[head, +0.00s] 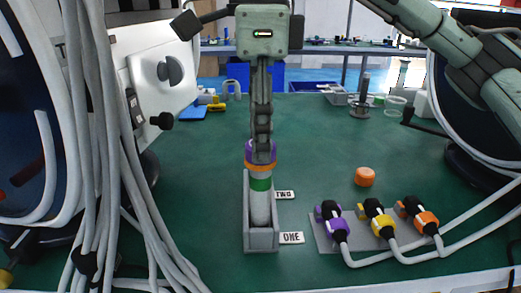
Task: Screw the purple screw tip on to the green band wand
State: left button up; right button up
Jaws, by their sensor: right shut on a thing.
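The green band wand (260,206) is a pale grey cylinder with a green band. It sits in a grey holder (261,241) in the middle of the table. The purple screw tip (249,152) is at the wand's upper end, with an orange ring just below it. My right gripper (262,148) comes down from above, seen edge-on, and its fingers are shut on the purple tip. The fingers hide part of the tip. I cannot tell whether its thread is engaged. My left gripper is not in view.
Labels "TWO" (285,195) and "ONE" (292,238) lie right of the holder. A loose orange cap (365,176) is farther right. Purple, yellow (380,222) and orange cable plugs stand at the right front. Grey hoses (95,130) hang at left.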

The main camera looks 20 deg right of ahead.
jog(key=shift+f+m, duration=0.1)
jog(key=shift+m, duration=0.4)
jog(key=m, duration=0.5)
jog(key=shift+b, duration=0.3)
jog(key=shift+f+m, duration=0.15)
jog(key=shift+m, duration=1.05)
jog(key=m+b, duration=0.1)
jog(key=m, duration=0.2)
jog(key=shift+m, duration=0.3)
